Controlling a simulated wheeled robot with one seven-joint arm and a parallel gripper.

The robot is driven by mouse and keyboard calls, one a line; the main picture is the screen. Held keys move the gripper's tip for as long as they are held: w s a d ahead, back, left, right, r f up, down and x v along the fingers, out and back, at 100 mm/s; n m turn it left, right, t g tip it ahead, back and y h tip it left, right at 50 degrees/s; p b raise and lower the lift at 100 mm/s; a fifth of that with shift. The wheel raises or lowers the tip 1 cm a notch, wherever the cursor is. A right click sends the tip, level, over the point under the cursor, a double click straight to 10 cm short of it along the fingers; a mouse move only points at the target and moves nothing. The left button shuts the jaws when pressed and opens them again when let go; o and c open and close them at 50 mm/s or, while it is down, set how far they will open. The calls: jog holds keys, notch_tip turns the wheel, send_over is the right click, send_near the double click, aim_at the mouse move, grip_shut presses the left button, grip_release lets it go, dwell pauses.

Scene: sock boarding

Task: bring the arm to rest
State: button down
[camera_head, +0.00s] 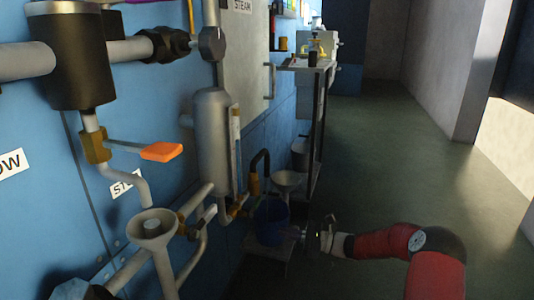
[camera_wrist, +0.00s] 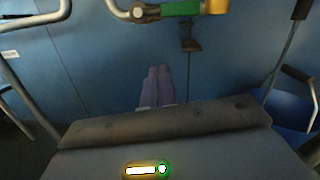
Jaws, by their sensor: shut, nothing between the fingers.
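My gripper (camera_head: 305,233) is low at the lower middle of the head view, at the end of my red arm. It points left toward the blue wall, close to the right side of a blue bucket (camera_head: 271,222). In the wrist view the two fingers (camera_wrist: 156,82) lie together, with nothing held between them. The bucket also shows at the right edge of the wrist view (camera_wrist: 283,112), apart from the fingers.
The bucket stands on a low stand (camera_head: 268,250) under grey pipework. A grey vertical vessel (camera_head: 213,140), an orange-handled valve (camera_head: 161,152) and a funnel (camera_head: 153,228) line the wall at left. A bench (camera_head: 308,66) stands farther back. Floor (camera_head: 385,150) at right is clear.

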jog(key=s+a+r+n+g+h+p, duration=0.2)
jog(key=s+r+n+g+h, duration=0.1)
jog(key=s+r+n+h, duration=0.4)
jog(key=s+a+r+n+g+h+p, duration=0.25)
jog(key=s+r, duration=0.25)
jog(key=s, duration=0.5)
jog(key=s+d+r+n+t+h+p, duration=0.1)
jog(key=s+d+r+n+t+h, duration=0.1)
jog(key=s, duration=0.5)
jog(key=s+d+r+n+t+h+p, duration=0.2)
jog(key=s+d+r+n+h, duration=0.2)
jog(key=s+d+r, duration=0.1)
jog(key=s+d+r+n+t+h+p, duration=0.1)
jog(key=s+d+r+n+t+h, duration=0.1)
jog(key=s, duration=0.7)
notch_tip(320, 180, up, 4)
jog(key=shift+s+d+f+n+t+h, duration=0.1)
jog(key=shift+s+d+n+t+h, duration=0.25)
jog(key=shift+d+n+h, duration=0.6)
